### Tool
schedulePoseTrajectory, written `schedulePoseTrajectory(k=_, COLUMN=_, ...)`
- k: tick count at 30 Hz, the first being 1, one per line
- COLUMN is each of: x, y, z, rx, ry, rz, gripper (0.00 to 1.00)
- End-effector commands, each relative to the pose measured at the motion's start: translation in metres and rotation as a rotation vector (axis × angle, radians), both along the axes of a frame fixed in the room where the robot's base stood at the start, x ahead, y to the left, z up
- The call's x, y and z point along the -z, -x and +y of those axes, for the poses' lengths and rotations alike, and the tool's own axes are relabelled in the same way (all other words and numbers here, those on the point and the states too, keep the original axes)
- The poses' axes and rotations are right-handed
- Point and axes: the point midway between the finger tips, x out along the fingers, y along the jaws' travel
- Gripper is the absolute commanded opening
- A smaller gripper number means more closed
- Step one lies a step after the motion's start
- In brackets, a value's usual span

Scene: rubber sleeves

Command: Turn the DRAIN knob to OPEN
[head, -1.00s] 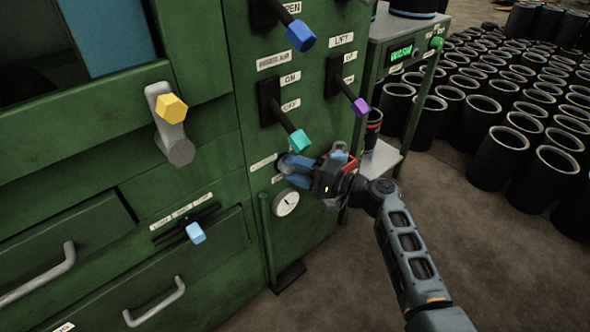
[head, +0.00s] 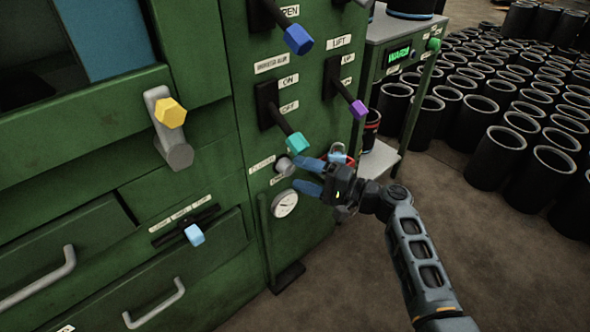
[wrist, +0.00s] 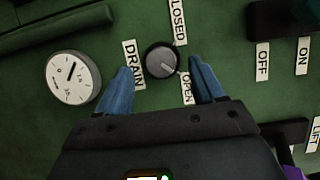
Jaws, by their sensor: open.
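The DRAIN knob (head: 285,167) is a small round grey knob on the green machine panel. In the wrist view the knob (wrist: 160,60) lies between the DRAIN label (wrist: 134,64) and the CLOSED (wrist: 178,20) and OPEN (wrist: 187,88) labels. A pale pointer mark on its rim faces down and right, roughly toward OPEN. My gripper (head: 300,174) is open and empty, just right of the knob in the head view.
A round gauge (head: 285,203) sits just below the knob. A teal-tipped lever (head: 297,142) sticks out above it, and a purple-tipped lever (head: 358,108) is up and right. A shelf stand (head: 380,160) is right of the machine. Open floor lies in front.

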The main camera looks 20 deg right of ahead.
Motion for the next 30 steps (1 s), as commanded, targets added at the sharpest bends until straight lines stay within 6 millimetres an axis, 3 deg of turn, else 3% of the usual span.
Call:
schedulePoseTrajectory(k=10, x=0.000, y=0.034, z=-0.030, rx=0.001, ry=0.000, rz=0.000, gripper=0.68)
schedulePoseTrajectory(k=27, x=0.001, y=0.037, z=-0.031, rx=0.001, ry=0.001, rz=0.001, gripper=0.68)
schedulePoseTrajectory(k=30, x=0.010, y=0.043, z=-0.028, rx=0.011, ry=0.020, rz=0.019, gripper=0.68)
